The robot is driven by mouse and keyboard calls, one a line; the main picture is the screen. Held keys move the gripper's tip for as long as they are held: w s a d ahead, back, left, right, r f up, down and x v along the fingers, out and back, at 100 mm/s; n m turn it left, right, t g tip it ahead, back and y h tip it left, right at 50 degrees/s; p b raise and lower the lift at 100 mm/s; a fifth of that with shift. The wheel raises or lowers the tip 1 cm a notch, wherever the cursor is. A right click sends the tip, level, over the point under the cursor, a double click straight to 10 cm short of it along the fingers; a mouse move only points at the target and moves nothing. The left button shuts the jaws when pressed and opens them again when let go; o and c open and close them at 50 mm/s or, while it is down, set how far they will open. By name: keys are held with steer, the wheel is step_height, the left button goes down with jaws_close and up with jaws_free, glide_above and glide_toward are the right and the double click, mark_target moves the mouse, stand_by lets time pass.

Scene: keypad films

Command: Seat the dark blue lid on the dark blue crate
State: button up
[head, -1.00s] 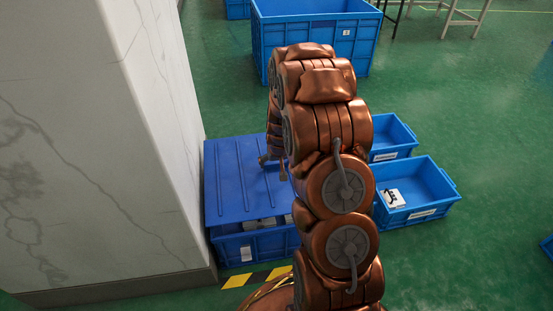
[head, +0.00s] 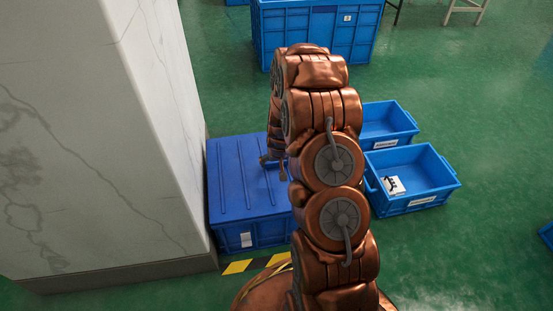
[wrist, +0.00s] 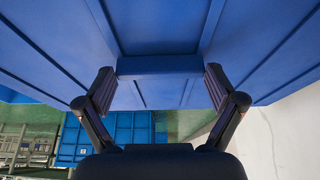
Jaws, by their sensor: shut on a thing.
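The dark blue lid (head: 232,178), a flat ribbed panel, lies over the top of the dark blue crate (head: 270,233) beside the pillar. Its near edge meets the crate's front wall with no opening showing there; I cannot tell whether it is fully down at the far and right sides. My gripper (head: 274,165) is over the lid's right part. In the wrist view, its two fingers (wrist: 160,88) are shut on a blue block on the lid (wrist: 160,66). My arm hides the lid's right side and part of the crate.
A marble pillar (head: 95,130) stands close on the left. Two open blue bins (head: 385,125) (head: 415,203) sit right of my arm, the nearer holding a black-and-white card (head: 392,185). A large blue crate (head: 315,38) stands behind.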

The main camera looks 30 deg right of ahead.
steer(key=shift+f, duration=0.6)
stand_by(0.9)
steer(key=o, duration=1.2)
steer(key=v, duration=1.2)
steer(key=shift+r, duration=0.1)
